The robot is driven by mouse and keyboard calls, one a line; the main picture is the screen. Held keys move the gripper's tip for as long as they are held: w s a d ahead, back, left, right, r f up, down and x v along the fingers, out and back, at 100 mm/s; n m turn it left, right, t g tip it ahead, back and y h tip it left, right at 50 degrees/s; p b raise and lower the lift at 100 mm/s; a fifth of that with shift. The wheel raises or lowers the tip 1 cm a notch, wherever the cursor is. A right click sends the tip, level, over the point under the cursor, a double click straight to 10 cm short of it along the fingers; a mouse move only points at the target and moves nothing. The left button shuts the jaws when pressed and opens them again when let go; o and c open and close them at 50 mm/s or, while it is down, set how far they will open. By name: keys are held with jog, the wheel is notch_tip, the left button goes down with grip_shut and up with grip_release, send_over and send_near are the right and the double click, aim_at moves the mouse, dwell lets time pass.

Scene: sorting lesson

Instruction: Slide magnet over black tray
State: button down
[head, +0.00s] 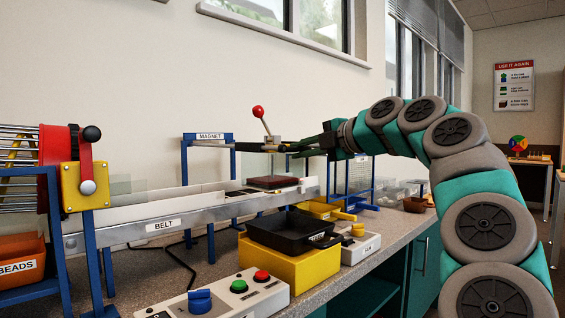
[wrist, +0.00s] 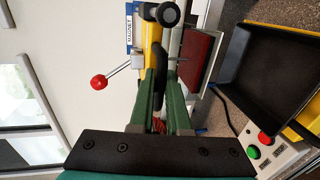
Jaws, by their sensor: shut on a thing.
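The black tray (head: 278,231) sits on a yellow block on the counter, in front of the belt's right end; it also shows at the right of the wrist view (wrist: 262,75). A dark red slab (head: 273,182), seemingly the magnet, is over the belt's right end, left of the tray in the wrist view (wrist: 199,58). My gripper (head: 288,148) reaches in from the right at rail height, above the slab. In the wrist view, its green fingers (wrist: 162,78) are shut on a dark part, seemingly the magnet's handle. Their exact contact is partly hidden.
The belt (head: 165,224) runs left from the slab. A red-knobbed lever (head: 257,112) rises beside my gripper. A blue frame labelled MAGNET (head: 210,137) stands behind the belt. A button box (head: 222,297) and a small white box (head: 360,246) flank the tray.

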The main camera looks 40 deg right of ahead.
jog(key=s, duration=0.2)
jog(key=s+b, duration=0.1)
jog(key=s, duration=0.2)
jog(key=shift+d+f, duration=0.15)
jog(key=c, duration=0.9)
grip_release()
jog(key=shift+s, duration=0.15)
jog(key=v, duration=0.7)
jog(key=shift+s+d+p, duration=0.15)
jog(key=shift+s+p, duration=0.15)
jog(key=shift+s, duration=0.1)
jog(key=shift+r, duration=0.25)
